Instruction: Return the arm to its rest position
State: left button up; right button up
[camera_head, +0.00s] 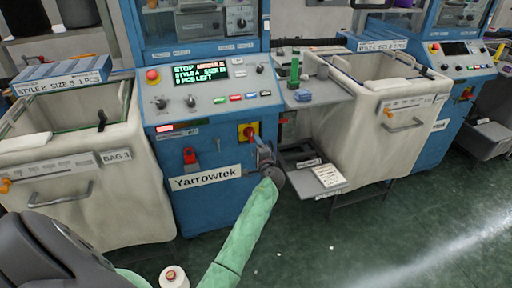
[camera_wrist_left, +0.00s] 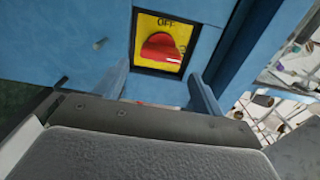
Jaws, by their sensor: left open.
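My left arm, in a green sleeve, reaches up from the bottom of the head view to the front of the blue machine (camera_head: 205,215). My left gripper (camera_head: 262,147) is open beside the machine's yellow switch plate with a red knob (camera_head: 247,132). In the left wrist view the gripper's two fingers (camera_wrist_left: 160,85) stand apart, with the red knob (camera_wrist_left: 162,48) beyond and between them. Nothing is held. The plate reads "OFF" at its top, and the knob lies roughly sideways. My right gripper is not in view.
A cream bag bin (camera_head: 90,205) stands at left and another (camera_head: 370,120) at right. A grey open drawer (camera_head: 297,160) with a card (camera_head: 328,175) juts out right of the gripper. Green floor (camera_head: 400,230) is open at lower right.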

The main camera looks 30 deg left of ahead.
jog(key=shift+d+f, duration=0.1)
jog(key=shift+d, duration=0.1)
pick_arm(q)
jog(key=s+d+n+g+h+p, duration=0.2)
jog(key=s+d+n+g+h, duration=0.55)
jog(key=s+d, duration=1.5)
jog(key=s+d+f+h+p, duration=0.1)
jog(key=s+d+f+h, duration=0.1)
jog(key=s, duration=0.7)
jog(key=s+d+f+m+g+h+p, duration=0.1)
jog(key=s+d+f+h, duration=0.1)
jog(key=s+d, duration=0.3)
jog(key=s+d+f+g+h+p, duration=0.1)
jog(key=s+d+f+h, duration=0.2)
jog(key=s, duration=1.1)
jog(key=shift+d+h, duration=0.45)
jog(key=shift+d, duration=0.1)
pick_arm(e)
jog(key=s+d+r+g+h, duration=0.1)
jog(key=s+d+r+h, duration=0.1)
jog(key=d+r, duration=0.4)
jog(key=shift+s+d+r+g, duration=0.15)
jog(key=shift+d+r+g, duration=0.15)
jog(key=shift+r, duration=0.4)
